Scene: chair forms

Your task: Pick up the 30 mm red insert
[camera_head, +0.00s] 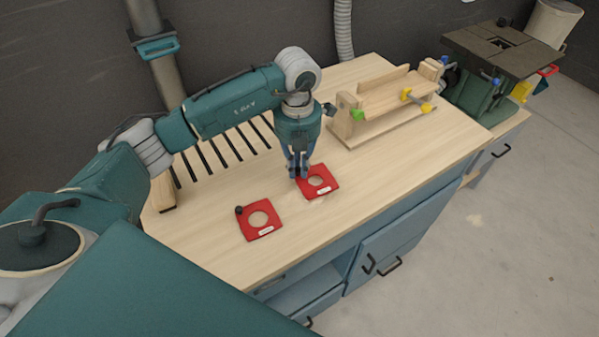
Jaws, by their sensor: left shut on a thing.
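Two flat red inserts with round holes are on the wooden bench top. One red insert (326,188) is at the right, under my left gripper; its hole looks the smaller of the two. The other red insert (269,230) lies nearer the front left, with a dark knob at its corner and a larger hole. Each has a small pale label, too small to read. My left gripper (299,176) points down and is shut at the left corner of the right insert, hiding that corner. I cannot tell whether this insert is lifted off the bench. My right gripper is not in view.
The wooden bench (215,255) has clear room around the inserts. A slotted rack with dark bars (222,152) is behind my left arm. A wooden jig (385,103) with green and yellow clamps stands at the back right, and a green machine (497,58) stands beyond it.

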